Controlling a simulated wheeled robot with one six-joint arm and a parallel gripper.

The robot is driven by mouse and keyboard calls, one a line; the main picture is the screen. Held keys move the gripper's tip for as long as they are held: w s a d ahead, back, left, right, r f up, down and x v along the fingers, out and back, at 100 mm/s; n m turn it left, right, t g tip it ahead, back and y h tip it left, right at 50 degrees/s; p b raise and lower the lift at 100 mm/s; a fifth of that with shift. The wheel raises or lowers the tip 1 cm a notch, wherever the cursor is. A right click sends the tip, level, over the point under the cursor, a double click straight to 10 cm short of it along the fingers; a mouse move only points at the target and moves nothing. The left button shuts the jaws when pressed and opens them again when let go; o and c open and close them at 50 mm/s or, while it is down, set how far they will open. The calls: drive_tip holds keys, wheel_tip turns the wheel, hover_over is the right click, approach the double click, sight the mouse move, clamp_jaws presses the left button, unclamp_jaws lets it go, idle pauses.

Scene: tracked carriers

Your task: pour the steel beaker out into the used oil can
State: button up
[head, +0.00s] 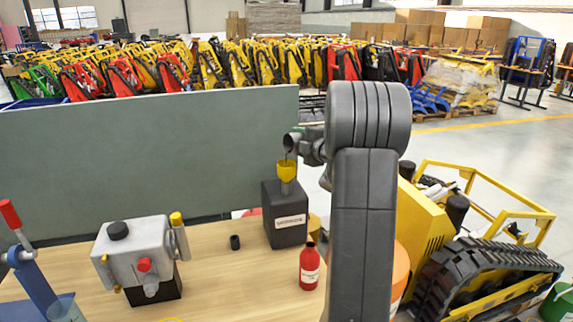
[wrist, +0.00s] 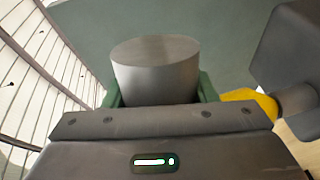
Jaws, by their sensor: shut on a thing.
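The steel beaker (head: 291,142) is tilted far over in the head view, its mouth to the left and above the yellow funnel (head: 287,170). A thin dark streak shows between the mouth and the funnel. The funnel stands in the top of the dark used oil can (head: 284,222), which has a white label. In the wrist view my gripper (wrist: 160,94) is shut on the beaker (wrist: 155,72), with a green finger on each side. The funnel (wrist: 250,101) and the can (wrist: 292,45) are at the right there. The beaker's inside is hidden.
On the wooden bench (head: 215,275) stand a grey metal housing (head: 140,255), a small black cup (head: 235,242) and a red bottle (head: 309,267). A blue tool with a red handle (head: 30,255) is at left. A green-grey panel (head: 150,150) rises behind. A yellow tracked carrier (head: 480,270) is at right.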

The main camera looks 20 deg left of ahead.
drive_tip(key=shift+s+a+r+n+b, duration=0.15)
drive_tip(key=shift+r+n+b, duration=0.2)
drive_tip(key=shift+n+b, duration=0.4)
idle(1.3)
drive_tip(key=shift+r+m+p, duration=0.15)
drive_tip(key=shift+m+p, duration=0.4)
drive_tip(key=shift+p, duration=0.4)
drive_tip(key=shift+w+d+m+p, duration=0.2)
drive_tip(key=shift+m+p, duration=0.3)
drive_tip(key=shift+p, duration=0.5)
drive_tip(key=shift+w+m+p, duration=0.15)
drive_tip(key=shift+m+p, duration=0.15)
drive_tip(key=shift+p, duration=0.45)
drive_tip(key=shift+f, duration=0.35)
drive_tip(key=shift+r, duration=0.1)
drive_tip(key=shift+m+g+p, duration=0.3)
drive_tip(key=shift+m+p, duration=0.1)
drive_tip(key=shift+p, duration=0.1)
